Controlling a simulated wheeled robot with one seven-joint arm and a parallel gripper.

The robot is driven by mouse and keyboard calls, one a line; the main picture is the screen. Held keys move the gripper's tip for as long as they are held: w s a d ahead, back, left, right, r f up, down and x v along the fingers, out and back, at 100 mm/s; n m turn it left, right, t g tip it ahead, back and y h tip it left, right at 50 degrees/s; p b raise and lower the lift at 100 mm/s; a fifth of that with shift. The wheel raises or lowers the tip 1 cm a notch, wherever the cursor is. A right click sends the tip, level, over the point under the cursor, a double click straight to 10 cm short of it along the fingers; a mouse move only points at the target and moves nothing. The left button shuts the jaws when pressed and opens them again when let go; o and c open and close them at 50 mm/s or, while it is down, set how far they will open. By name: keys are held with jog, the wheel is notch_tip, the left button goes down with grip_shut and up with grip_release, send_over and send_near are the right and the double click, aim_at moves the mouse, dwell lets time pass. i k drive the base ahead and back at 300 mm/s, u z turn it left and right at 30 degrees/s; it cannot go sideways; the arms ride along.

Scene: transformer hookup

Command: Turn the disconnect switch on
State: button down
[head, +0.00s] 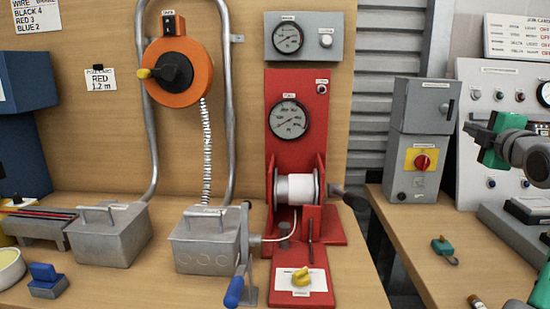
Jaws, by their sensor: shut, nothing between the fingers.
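The disconnect switch appears to be the red rotary knob (422,162) on a yellow plate, on the front of a grey box (405,188) at the right. The knob's exact turn position is too small to tell. My gripper (470,130), green and dark, enters from the right edge. It shows to the right of the knob and slightly higher in the picture, with a visible gap between them. It is shut and empty. It covers part of the panel behind it.
A second grey box (425,106) with a side handle sits above the switch box. A white control panel (475,172) stands behind my gripper. A small green padlock-like item (443,247) lies on the right bench (405,215). A gap separates this from the left bench (362,285).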

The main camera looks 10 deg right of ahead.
aim_at(422, 163)
jog(key=u, duration=0.05)
jog(key=k, duration=0.9)
